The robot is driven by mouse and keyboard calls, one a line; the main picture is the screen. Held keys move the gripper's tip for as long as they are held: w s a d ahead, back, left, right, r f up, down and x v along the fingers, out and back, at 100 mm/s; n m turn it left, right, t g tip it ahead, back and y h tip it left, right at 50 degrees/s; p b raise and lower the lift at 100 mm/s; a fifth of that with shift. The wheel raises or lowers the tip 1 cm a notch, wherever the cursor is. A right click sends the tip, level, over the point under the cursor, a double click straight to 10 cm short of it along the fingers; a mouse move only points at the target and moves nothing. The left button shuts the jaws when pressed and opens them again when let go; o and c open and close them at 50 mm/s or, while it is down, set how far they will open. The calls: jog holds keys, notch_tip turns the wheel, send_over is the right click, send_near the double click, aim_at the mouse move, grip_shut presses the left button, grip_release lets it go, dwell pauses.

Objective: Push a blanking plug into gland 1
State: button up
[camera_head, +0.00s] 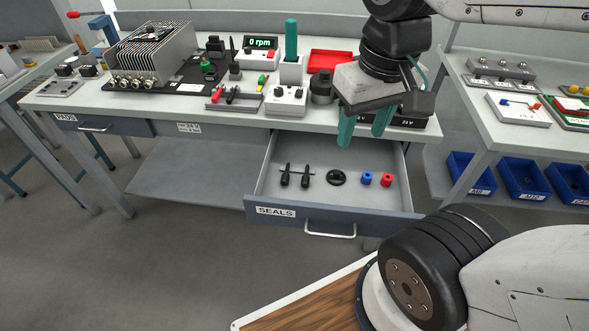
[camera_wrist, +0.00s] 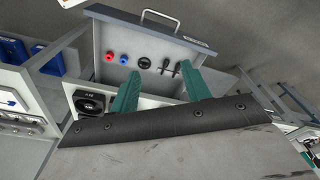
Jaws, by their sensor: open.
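My gripper (camera_head: 362,134) is open and empty, its two green fingers pointing down above the back right of the open SEALS drawer (camera_head: 290,211). In the drawer lie two black pointed pieces (camera_head: 285,176) (camera_head: 305,177), a black ring or disc (camera_head: 337,177), a blue cylindrical piece (camera_head: 366,178) and a red one (camera_head: 387,180). The wrist view also shows the red piece (camera_wrist: 110,57) and the blue piece (camera_wrist: 125,58), beyond the fingers (camera_wrist: 160,74). Which piece is the blanking plug is not marked. Several round brass-coloured fittings (camera_head: 130,82) front the finned box; no gland number is legible.
The bench (camera_head: 225,122) above the drawer holds a finned box (camera_head: 158,52), a green-handled tool in a stand (camera_head: 291,45), a red tray (camera_head: 330,60) and a 0 rpm display (camera_head: 264,43). Blue bins (camera_head: 472,174) stand at right. The drawer's front is open from above.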

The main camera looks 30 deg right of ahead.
jog(key=w+f+m, duration=0.2)
jog(key=w+f, duration=0.3)
jog(key=w, duration=0.5)
jog(key=m+g, duration=0.1)
jog(key=m, duration=0.3)
send_near(285, 175)
jog(key=shift+s+d+f, duration=0.1)
jog(key=shift+s, duration=0.15)
jog(key=f, duration=0.8)
jog(key=shift+w, duration=0.35)
jog(key=shift+f, duration=0.5)
grip_shut()
